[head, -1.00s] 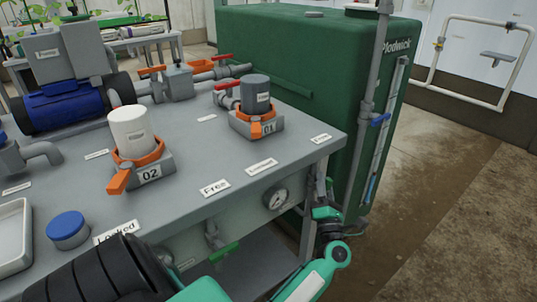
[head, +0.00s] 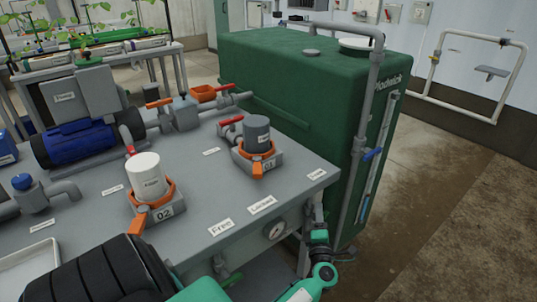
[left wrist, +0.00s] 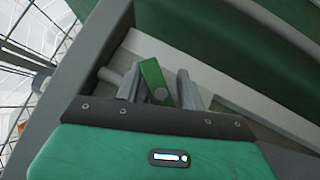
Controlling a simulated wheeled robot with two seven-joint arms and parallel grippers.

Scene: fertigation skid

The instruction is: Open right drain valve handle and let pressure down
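My left gripper (head: 318,236) is at the bench's right front corner, beside grey vertical piping, small and partly hidden in the head view. In the left wrist view my left gripper (left wrist: 158,88) has its two grey fingers on either side of a green valve handle (left wrist: 153,82). The handle is tilted between them, close to both fingers. I cannot tell whether the fingers press on it. A round pressure gauge (head: 275,230) is on the bench's front, but its needle is too small to read. My right gripper is not in view.
The grey bench (head: 225,185) carries the white-capped 02 unit (head: 148,176) and grey-capped 01 unit (head: 257,133). Another green handle (head: 230,281) is under the bench. A green tank (head: 300,85) with a standpipe (head: 362,140) stands behind. The floor at right is clear.

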